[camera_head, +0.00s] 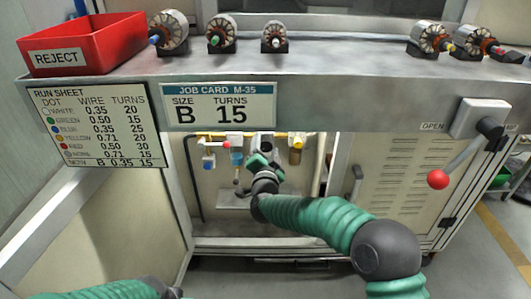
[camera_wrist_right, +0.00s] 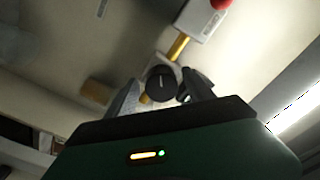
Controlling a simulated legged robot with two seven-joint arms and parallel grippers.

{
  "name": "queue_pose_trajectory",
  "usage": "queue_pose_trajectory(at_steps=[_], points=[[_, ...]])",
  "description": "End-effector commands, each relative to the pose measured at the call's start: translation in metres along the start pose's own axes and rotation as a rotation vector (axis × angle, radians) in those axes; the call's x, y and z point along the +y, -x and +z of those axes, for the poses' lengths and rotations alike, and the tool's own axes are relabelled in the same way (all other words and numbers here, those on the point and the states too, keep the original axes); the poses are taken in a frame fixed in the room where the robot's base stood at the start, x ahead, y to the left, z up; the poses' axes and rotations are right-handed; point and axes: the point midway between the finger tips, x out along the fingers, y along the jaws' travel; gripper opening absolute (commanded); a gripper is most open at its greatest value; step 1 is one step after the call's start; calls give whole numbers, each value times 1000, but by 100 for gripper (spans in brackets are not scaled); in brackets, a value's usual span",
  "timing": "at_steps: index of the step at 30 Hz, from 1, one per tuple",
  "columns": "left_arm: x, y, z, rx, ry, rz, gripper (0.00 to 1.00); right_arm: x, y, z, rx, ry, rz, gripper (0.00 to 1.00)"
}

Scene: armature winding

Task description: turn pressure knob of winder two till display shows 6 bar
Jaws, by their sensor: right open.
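A dark round knob (camera_wrist_right: 160,84) shows in the right wrist view between the two fingers of my right gripper (camera_wrist_right: 158,96). The fingers are open around it, and I cannot tell whether they touch it. In the head view my right gripper (camera_head: 262,160) reaches into the open cabinet bay under the bench and hides the knob. No pressure display can be read in either view. Part of my left arm shows at the bottom left of the head view, but its gripper does not show.
A red-knobbed lever (camera_head: 438,179) stands at the right. The red reject bin (camera_head: 85,40) and several armatures sit on the bench (camera_head: 340,68).

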Motion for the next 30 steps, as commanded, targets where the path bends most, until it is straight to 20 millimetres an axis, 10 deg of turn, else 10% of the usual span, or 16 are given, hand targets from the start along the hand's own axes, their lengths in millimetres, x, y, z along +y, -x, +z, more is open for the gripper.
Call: queue_pose_trajectory(at_steps=[18,30], points=[[0,59,-14,0,0,0,0,-2,144,-1,-5,2,1,61],[0,62,-15,0,0,0,0,1,167,1,-1,0,1,61]])
